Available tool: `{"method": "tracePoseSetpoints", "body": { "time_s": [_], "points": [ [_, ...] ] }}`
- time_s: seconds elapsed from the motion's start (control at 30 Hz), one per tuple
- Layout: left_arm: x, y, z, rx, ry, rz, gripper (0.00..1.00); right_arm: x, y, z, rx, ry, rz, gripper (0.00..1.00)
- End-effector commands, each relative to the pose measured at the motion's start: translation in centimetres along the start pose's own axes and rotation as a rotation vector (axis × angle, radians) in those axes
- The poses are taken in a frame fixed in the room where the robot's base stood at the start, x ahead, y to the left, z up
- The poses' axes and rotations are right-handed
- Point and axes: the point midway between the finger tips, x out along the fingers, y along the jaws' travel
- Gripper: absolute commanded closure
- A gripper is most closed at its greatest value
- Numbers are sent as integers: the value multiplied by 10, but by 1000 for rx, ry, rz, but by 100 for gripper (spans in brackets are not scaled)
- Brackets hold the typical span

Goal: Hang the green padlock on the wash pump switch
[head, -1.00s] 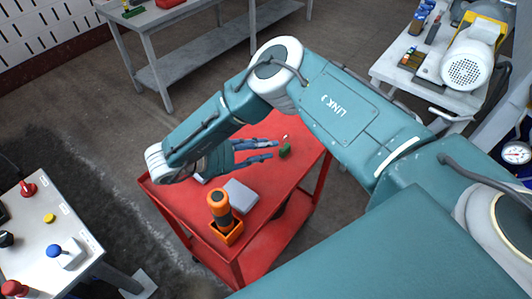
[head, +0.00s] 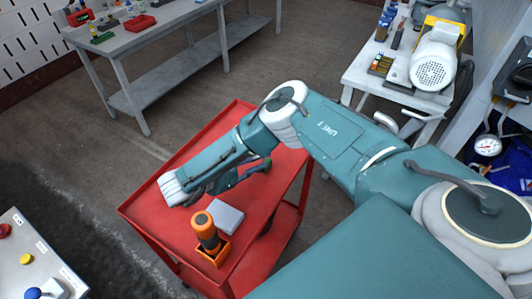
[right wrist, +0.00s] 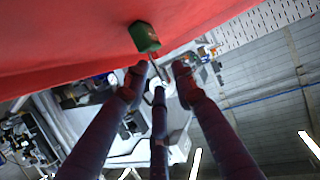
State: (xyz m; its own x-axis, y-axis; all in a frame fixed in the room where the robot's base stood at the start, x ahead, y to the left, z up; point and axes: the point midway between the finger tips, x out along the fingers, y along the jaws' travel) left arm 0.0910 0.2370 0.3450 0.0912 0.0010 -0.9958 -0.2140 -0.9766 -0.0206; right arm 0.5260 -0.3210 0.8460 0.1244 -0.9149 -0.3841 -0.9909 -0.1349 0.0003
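The green padlock (right wrist: 145,37) sits on the red cart top in the right wrist view; its shackle points toward my fingers. In the head view only a small green bit (head: 267,162) shows at my fingertips. My right gripper (head: 258,168) is low over the cart. In the right wrist view its fingers (right wrist: 160,75) are spread, with their tips close to the padlock but not closed around it. A light panel (head: 30,275) at lower left carries red, yellow and blue switches; I cannot read which is the wash pump switch. My left gripper is out of view.
The red cart (head: 150,212) also holds a grey box (head: 226,217) and an orange-and-black tool (head: 206,232) in an orange holder (head: 214,257). A grey workbench (head: 150,40) stands behind. A table with a motor (head: 434,72) stands at right. Open floor lies between.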

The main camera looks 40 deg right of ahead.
Motion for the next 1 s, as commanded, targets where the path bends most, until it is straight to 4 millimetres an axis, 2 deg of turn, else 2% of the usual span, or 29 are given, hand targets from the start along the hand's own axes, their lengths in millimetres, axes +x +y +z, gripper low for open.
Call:
{"method": "tracePoseSetpoints", "body": {
  "time_s": [0.23,0.37,0.4,0.83,1.0],
  "points": [
    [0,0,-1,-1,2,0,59,2,0,0,0,0,-1,74],
    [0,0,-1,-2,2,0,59,2,0,0,0,0,-1,98],
    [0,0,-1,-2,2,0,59,2,0,0,0,0,-1,100],
    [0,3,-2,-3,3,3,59,1,-1,-1,1,1,-2,100],
    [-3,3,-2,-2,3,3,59,-4,-2,-12,2,-1,-4,100]
  ]
}}
